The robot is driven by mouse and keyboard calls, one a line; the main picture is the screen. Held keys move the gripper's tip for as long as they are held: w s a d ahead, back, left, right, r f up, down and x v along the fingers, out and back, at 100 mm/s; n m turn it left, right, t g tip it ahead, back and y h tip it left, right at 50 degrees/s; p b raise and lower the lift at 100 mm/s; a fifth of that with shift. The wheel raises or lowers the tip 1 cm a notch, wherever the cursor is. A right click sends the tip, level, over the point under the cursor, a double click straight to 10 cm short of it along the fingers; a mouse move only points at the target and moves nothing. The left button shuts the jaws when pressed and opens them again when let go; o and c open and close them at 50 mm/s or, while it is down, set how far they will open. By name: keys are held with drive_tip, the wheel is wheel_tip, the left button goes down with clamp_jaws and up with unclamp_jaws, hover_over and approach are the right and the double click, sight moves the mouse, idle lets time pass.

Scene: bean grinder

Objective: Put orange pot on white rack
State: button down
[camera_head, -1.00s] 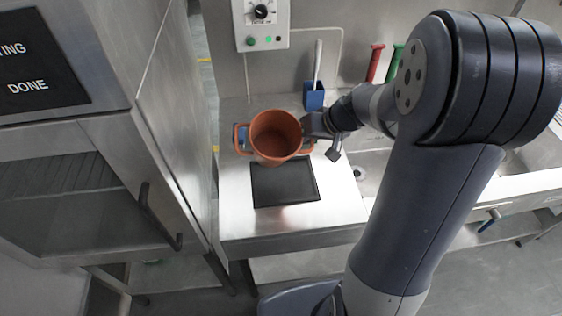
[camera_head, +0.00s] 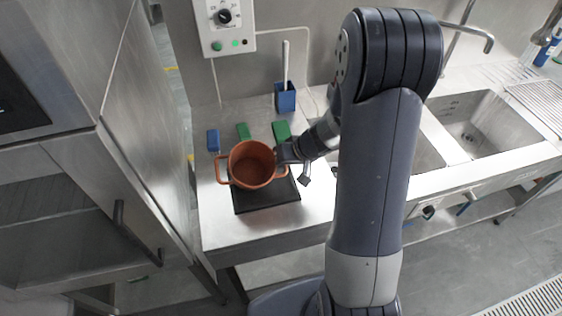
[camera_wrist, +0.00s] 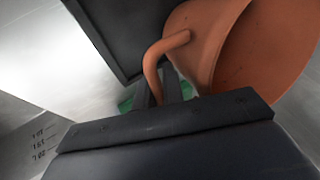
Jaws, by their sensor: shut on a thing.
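The orange pot (camera_head: 252,166) has two side handles and looks empty inside. In the head view it is over the back part of a black square plate (camera_head: 266,200) on the steel counter. My gripper (camera_head: 284,155) is at the pot's right side, shut on its right handle. In the wrist view the pot (camera_wrist: 222,45) is at the upper right, its handle (camera_wrist: 153,65) running down between my fingers (camera_wrist: 160,92). Whether the pot touches anything below cannot be told. I see no rack that is clearly white.
Blue (camera_head: 213,140) and green (camera_head: 243,131) blocks lie behind the pot. A blue holder with a brush (camera_head: 286,97) stands at the back. A control box (camera_head: 224,27) is on the wall. Steel cabinets (camera_head: 100,150) stand left; a sink (camera_head: 470,125) is right.

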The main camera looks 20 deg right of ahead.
drive_tip(key=shift+f, duration=0.15)
drive_tip(key=c, duration=1.5)
unclamp_jaws()
